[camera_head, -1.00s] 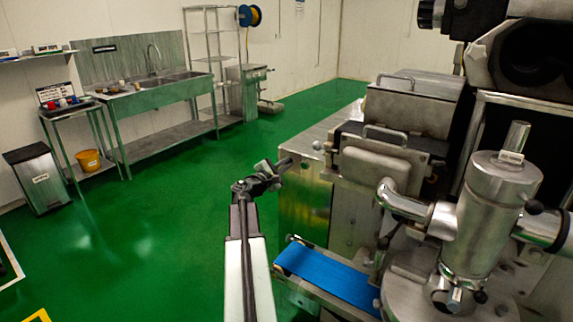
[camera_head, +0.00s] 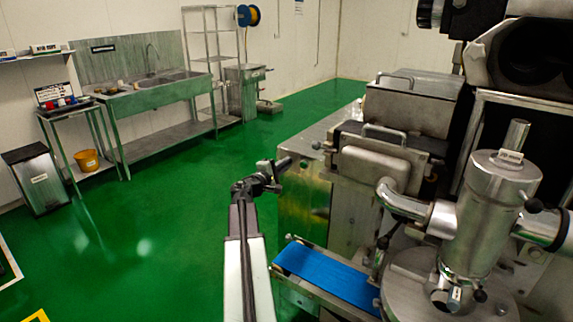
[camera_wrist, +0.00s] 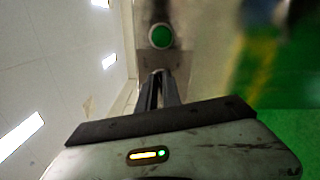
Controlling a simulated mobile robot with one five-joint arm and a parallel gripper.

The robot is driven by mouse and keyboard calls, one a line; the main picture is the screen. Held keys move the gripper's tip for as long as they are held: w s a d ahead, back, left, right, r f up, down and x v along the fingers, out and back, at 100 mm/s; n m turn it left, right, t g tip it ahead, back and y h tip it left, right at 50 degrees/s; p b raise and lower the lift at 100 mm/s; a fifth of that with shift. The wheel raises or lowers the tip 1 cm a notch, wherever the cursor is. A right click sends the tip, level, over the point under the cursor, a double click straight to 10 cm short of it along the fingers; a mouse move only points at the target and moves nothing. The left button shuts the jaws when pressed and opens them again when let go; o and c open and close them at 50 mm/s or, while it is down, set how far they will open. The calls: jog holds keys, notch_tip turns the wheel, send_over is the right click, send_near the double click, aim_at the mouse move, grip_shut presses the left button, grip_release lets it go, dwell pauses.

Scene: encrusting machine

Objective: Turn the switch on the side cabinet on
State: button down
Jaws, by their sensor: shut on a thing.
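The side cabinet (camera_head: 303,205) is the metal box side of the machine, in the middle of the head view. My gripper (camera_head: 288,162) is at its upper left edge. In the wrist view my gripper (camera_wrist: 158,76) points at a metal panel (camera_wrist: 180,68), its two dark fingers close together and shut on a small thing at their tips. This appears to be the switch, mostly hidden by the fingers, so its position cannot be told. A round green button (camera_wrist: 160,36) with a pale rim is just beyond the fingertips.
A blue conveyor belt (camera_head: 328,278) lies to the right of my arm, with a steel cylinder unit (camera_head: 483,215) beyond it. Green floor (camera_head: 165,225) is open to the left. A sink bench (camera_head: 165,95), a small side table (camera_head: 66,112) and a bin (camera_head: 37,180) stand by the wall.

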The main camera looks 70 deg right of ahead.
jog(key=m, duration=1.2)
jog(key=shift+f+m, duration=0.35)
jog(key=shift+m, duration=0.05)
dwell(0.3)
jog(key=c, duration=1.5)
grip_release()
jog(key=shift+s, duration=0.1)
